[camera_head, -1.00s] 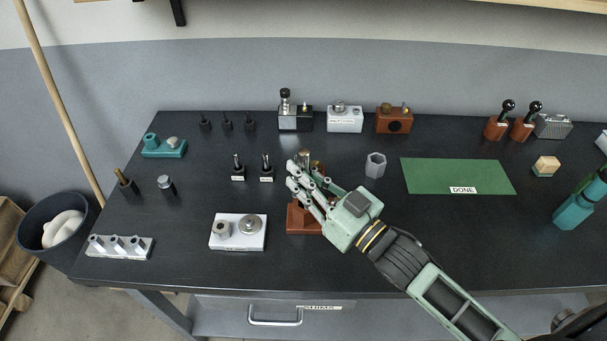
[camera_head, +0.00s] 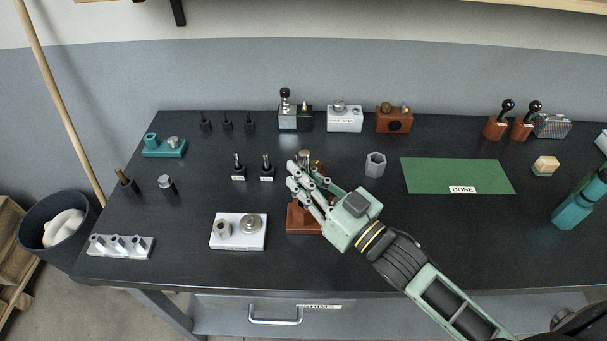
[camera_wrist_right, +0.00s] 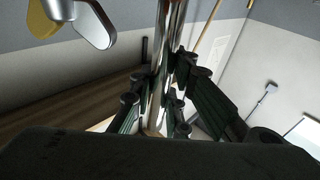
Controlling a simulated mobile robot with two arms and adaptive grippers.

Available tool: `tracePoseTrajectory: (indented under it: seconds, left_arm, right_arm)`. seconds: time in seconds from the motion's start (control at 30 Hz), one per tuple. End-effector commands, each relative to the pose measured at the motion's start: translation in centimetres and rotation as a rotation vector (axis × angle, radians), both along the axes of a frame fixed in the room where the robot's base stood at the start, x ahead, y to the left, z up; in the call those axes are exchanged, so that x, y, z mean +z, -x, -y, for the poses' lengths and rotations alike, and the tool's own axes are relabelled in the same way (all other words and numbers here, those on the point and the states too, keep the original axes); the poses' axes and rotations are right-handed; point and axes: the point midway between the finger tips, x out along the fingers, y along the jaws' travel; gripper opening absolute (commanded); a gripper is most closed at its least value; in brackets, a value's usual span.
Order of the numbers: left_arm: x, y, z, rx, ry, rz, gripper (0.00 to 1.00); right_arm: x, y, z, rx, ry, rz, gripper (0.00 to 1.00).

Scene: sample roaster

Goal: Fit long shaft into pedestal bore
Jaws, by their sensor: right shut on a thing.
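My right gripper (camera_head: 297,176) reaches in from the right over a red-brown block (camera_head: 302,219), which looks like the pedestal. Its fingers are shut on a shiny metal shaft, which stands between them in the right wrist view (camera_wrist_right: 172,45). In the head view the shaft's top (camera_head: 304,155) shows just behind the fingers. The fingers and palm hide the shaft's lower end and the block's top, so I cannot tell whether the shaft is in the bore. My left gripper is not in view.
Two small labelled black holders with pins (camera_head: 238,172) stand left of the gripper. A white plate with metal parts (camera_head: 239,244) lies at front left.

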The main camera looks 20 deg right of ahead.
Motion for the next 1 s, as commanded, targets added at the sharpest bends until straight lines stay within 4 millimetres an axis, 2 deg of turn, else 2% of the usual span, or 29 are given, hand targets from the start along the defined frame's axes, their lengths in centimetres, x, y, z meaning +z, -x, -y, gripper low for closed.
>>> tracePoseTrajectory:
  seconds: [1.0]
  left_arm:
    - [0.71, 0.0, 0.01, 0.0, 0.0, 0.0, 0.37]
  right_arm:
    - [0.31, -0.01, -0.03, 0.001, -0.001, 0.005, 0.0]
